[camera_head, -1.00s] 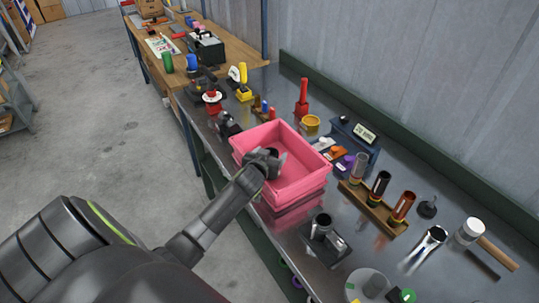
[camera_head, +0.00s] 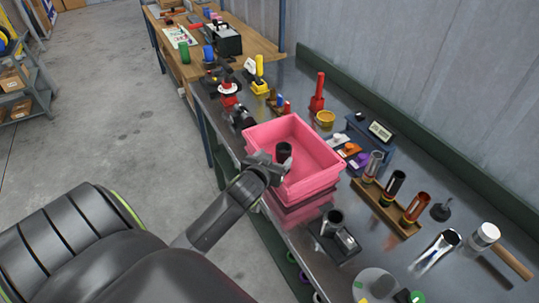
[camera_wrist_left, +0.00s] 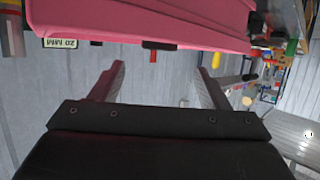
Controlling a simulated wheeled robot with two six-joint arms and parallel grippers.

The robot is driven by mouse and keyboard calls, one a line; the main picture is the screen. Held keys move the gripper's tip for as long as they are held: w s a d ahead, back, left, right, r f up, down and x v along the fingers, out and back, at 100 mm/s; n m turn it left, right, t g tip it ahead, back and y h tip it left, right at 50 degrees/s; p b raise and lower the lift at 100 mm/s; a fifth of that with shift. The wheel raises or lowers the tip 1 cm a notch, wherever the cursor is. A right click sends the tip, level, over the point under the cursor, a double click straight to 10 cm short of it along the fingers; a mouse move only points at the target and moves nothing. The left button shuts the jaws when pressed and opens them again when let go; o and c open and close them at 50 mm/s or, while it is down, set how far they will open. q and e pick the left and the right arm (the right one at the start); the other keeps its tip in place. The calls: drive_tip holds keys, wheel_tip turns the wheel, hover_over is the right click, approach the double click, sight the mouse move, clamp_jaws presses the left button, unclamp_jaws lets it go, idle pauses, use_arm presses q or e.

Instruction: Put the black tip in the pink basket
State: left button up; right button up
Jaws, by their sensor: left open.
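The pink basket (camera_head: 315,176) stands on the metal bench, and its pink wall (camera_wrist_left: 150,22) fills the top of the left wrist view. A short black tip (camera_head: 284,151) shows inside the basket, roughly upright, close to my left gripper. My left gripper (camera_head: 272,165) is at the basket's near left rim. In the left wrist view its two fingers (camera_wrist_left: 158,82) are spread apart with nothing between them. The bottom of the tip is hidden. My right gripper is not in view.
A wooden rack (camera_head: 384,209) right of the basket holds several tubes, one of them black. A dark fixture (camera_head: 345,243) stands near the bench's front edge. A yellow ring (camera_head: 325,119) and a red tool (camera_head: 318,93) stand behind the basket.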

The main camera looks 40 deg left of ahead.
use_arm(q)
drive_tip(key=v, duration=0.3)
drive_tip(key=shift+r, duration=0.1)
idle(0.6)
